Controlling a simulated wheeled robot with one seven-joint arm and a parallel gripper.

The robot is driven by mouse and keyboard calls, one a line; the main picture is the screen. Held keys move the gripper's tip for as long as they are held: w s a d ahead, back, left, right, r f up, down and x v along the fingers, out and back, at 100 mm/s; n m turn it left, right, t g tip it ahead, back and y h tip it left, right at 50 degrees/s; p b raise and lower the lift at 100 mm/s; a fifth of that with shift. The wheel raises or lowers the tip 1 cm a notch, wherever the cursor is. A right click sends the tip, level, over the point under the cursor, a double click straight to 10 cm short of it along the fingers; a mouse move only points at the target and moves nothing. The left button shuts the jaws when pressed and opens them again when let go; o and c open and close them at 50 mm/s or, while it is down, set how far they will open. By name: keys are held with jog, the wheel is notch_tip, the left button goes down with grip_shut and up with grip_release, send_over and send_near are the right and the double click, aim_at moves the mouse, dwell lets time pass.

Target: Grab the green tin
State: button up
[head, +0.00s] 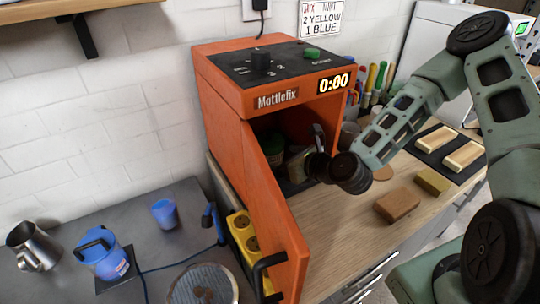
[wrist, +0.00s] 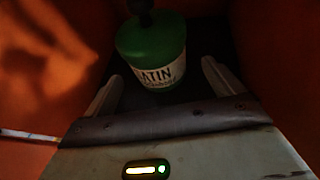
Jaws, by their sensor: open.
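The green tin (wrist: 152,42) stands inside the orange machine, with a green top, a white label reading "ATIN" and a dark knob or stem above. In the head view it shows dimly as a green shape (head: 273,150) in the shadowed opening. My gripper (wrist: 160,85) is open, with one pale finger on each side of the tin's lower front. The tin is a little beyond or between the fingertips; I cannot tell whether they touch it. In the head view my gripper (head: 299,162) reaches into the opening, partly hidden by my wrist.
The orange Mattlefix machine (head: 225,85) has its door (head: 270,215) open toward the front. Its walls are close on both sides of my gripper. A blue jug (head: 103,255) and blue cup (head: 165,213) stand left.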

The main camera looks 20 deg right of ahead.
aim_at(271, 157)
jog(key=p+x, duration=0.1)
jog(key=x, duration=0.4)
jog(key=shift+f+p, duration=0.2)
jog(key=shift+p, duration=0.1)
jog(key=shift+r, duration=0.1)
jog(key=c, duration=1.4)
